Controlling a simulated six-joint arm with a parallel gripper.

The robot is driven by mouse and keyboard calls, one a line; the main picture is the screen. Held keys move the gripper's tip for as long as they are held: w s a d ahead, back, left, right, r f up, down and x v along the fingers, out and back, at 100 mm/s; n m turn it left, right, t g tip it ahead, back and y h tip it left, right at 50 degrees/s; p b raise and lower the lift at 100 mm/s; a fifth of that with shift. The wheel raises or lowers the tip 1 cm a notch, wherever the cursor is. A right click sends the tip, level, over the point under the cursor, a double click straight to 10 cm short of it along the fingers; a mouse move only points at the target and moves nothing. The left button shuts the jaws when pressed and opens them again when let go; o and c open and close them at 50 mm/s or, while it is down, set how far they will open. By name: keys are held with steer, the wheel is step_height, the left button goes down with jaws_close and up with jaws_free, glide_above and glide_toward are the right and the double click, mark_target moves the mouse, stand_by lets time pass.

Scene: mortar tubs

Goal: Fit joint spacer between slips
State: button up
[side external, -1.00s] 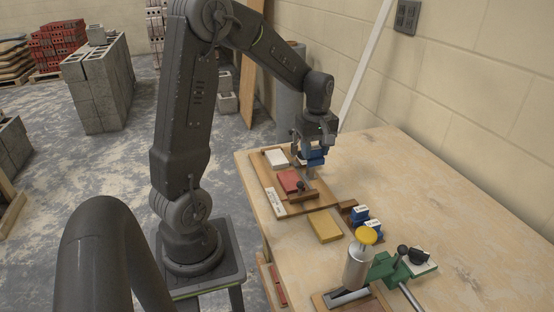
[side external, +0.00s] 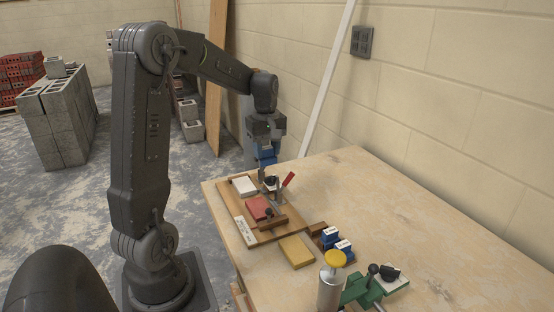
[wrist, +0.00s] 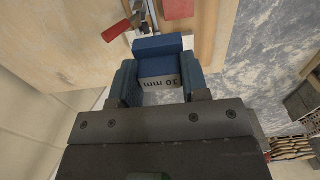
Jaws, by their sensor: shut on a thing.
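My gripper (side external: 265,153) is shut on a blue joint spacer (wrist: 157,66) marked "10 mm". It holds the spacer above the far end of a wooden board (side external: 283,227); the spacer seems clear of the board. In the side view the blue fingers and spacer blend together. On the board lie a white slip (side external: 244,186) and a red slip (side external: 259,208), with a space between them. The red slip also shows at the top of the wrist view (wrist: 179,8). A metal clamp with a red handle (side external: 289,179) stands beside the slips, below my gripper.
Two more blue blocks (side external: 343,247) sit in a wooden holder right of the board. The table's right and back are clear.

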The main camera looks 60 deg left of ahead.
steer(key=s+a, duration=0.3)
steer(key=a, duration=0.4)
glide_above(249, 190)
step_height(249, 190, down, 7)
steer(key=shift+s+d+f, duration=0.1)
steer(key=shift+f, duration=3.75)
steer(key=shift+f, duration=0.1)
steer(key=o, duration=1)
steer(key=shift+o, duration=0.2)
steer(key=o, duration=0.4)
